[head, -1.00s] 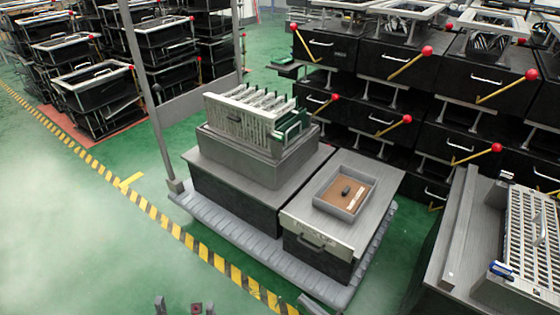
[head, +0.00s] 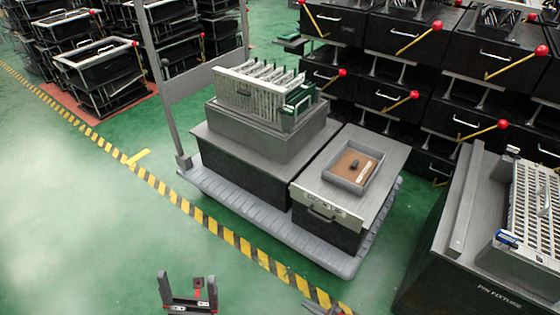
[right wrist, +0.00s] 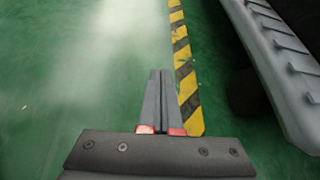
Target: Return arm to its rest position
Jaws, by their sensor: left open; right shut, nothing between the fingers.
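My left gripper (head: 187,282) is at the bottom of the head view, over the green floor. Its two fingers stand wide apart with nothing between them. My right gripper (head: 318,308) shows only in part at the bottom edge of the head view, near the striped floor line. In the right wrist view the right gripper (right wrist: 159,73) has its fingers together, empty, above the floor beside the yellow and black line. Neither gripper touches any object.
A grey cart (head: 240,222) carries a slotted rack (head: 258,92) and a shallow tray (head: 353,168). A pin fixture bench (head: 455,270) stands at the right. Shelves with red-knobbed levers (head: 503,124) fill the back. The green floor (head: 70,220) at the left is clear.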

